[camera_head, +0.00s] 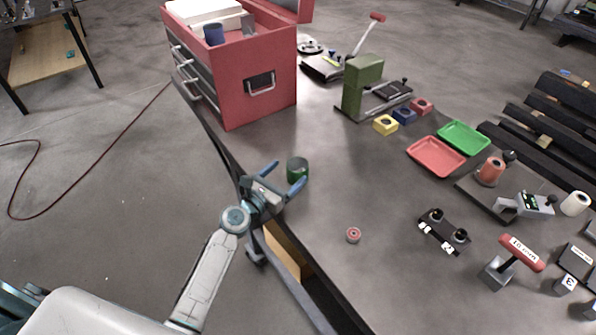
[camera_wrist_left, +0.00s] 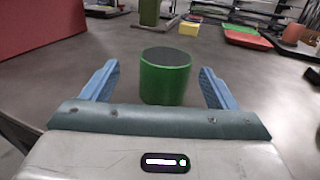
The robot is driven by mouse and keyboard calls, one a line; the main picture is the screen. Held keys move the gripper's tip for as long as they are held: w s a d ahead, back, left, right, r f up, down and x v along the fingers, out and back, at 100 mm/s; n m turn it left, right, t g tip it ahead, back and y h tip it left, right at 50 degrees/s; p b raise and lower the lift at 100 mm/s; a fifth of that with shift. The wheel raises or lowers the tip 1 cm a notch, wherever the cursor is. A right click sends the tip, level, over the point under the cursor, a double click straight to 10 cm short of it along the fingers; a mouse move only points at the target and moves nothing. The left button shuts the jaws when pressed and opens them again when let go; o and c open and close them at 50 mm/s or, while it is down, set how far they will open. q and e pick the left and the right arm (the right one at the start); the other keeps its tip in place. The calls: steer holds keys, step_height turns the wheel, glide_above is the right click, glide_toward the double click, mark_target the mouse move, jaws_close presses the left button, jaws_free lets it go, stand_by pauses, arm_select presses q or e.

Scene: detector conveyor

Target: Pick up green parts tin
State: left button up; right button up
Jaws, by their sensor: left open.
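The green parts tin (camera_head: 298,170) is a short upright cylinder with a dark top, standing on the grey table near its left edge. My left gripper (camera_head: 283,176) is open, its blue fingers pointing toward the tin. In the left wrist view the tin (camera_wrist_left: 165,76) stands ahead, roughly centred between the two spread fingers of the gripper (camera_wrist_left: 160,85). The fingers do not visibly touch it. My right gripper is in neither view.
A red tool chest (camera_head: 240,85) stands behind the tin. A small red ring-shaped part (camera_head: 353,235) lies nearer on the table. Red tray (camera_head: 436,156), green tray (camera_head: 463,138) and a black fixture (camera_head: 443,231) are further right. The table around the tin is clear.

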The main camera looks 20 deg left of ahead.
mark_target(304, 160)
arm_select(q)
steer(key=x, duration=0.2)
steer(key=p+x, duration=0.1)
steer(key=x, duration=0.1)
steer(key=shift+w+d+r, duration=0.1)
steer(key=shift+d+r, duration=0.1)
steer(key=shift+d, duration=0.25)
steer(key=shift+w+d+f, duration=0.1)
steer(key=shift+w+d, duration=0.05)
steer(key=shift+w, duration=0.3)
steer(key=shift+s, duration=0.1)
steer(key=c, duration=1.1)
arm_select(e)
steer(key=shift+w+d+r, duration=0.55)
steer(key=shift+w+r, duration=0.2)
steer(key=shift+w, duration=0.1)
